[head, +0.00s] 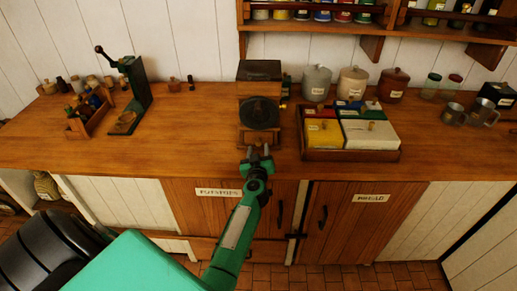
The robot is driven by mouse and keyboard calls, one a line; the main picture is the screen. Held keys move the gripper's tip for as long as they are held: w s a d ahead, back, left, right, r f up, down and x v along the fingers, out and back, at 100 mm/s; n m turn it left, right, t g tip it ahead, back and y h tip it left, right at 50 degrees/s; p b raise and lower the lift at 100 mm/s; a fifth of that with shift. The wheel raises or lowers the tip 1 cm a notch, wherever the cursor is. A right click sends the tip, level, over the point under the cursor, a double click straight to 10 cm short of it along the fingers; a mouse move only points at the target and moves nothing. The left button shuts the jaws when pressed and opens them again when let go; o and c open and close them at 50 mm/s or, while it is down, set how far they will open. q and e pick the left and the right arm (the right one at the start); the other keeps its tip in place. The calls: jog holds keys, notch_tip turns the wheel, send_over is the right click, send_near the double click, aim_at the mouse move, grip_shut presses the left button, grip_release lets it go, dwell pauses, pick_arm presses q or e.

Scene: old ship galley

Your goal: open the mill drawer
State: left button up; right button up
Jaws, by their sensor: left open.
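The mill (260,72) stands on the wooden counter near the middle of the head view. It is a dark wooden box with a round black wheel on its front. Its drawer (246,138) is the low wooden front under the wheel. The drawer looks closed, though its lower part and knob are hidden by my gripper. My left gripper (257,152) is open, its two fingers pointing at the drawer front. I cannot tell whether they touch it or straddle a knob. My right gripper is not in view.
A wooden tray (350,156) with several coloured boxes stands close to the right of the mill. Several lidded jars (317,83) stand behind it. A green hand-lever device (136,92) and a small crate (78,132) stand at left. The counter (190,135) left of the mill is clear.

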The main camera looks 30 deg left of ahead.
pick_arm(q)
jog(key=shift+x, duration=0.8)
jog(key=shift+w+a, duration=0.1)
jog(key=shift+w, duration=0.05)
grip_shut()
jog(key=shift+s, duration=0.25)
jog(key=p+v, duration=0.4)
jog(key=v, duration=0.4)
jog(key=shift+s+d, duration=0.25)
jog(key=shift+d, duration=0.1)
